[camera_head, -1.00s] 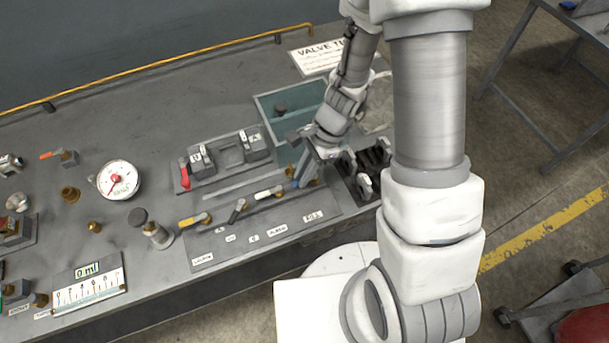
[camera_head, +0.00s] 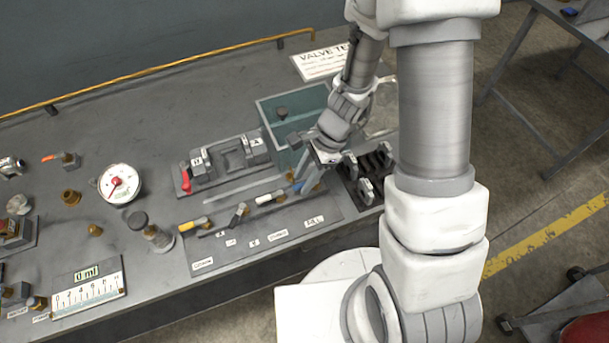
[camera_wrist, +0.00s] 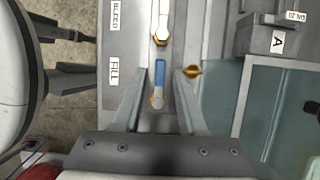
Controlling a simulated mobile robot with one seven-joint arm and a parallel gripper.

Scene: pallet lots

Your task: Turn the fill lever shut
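The fill lever (camera_wrist: 160,74) has a blue handle and a brass pivot, beside the FILL label (camera_wrist: 114,73) in the wrist view. Its handle lies in line with the row of levers. In the head view the blue handle (camera_head: 299,187) shows at the right end of the row, partly hidden by my gripper. My gripper (camera_wrist: 160,86) is open, with one finger on each side of the blue handle. Gaps show between the handle and both fingers. The FILL label also shows in the head view (camera_head: 314,221).
The white bleed lever (camera_wrist: 162,20) is in line beyond the fill lever. A brass fitting (camera_wrist: 192,71) sits just right of the right finger. A teal-lined bin (camera_head: 268,118) and a dark slotted rack (camera_head: 350,192) stand close to my gripper. A gauge (camera_head: 119,184) is further left.

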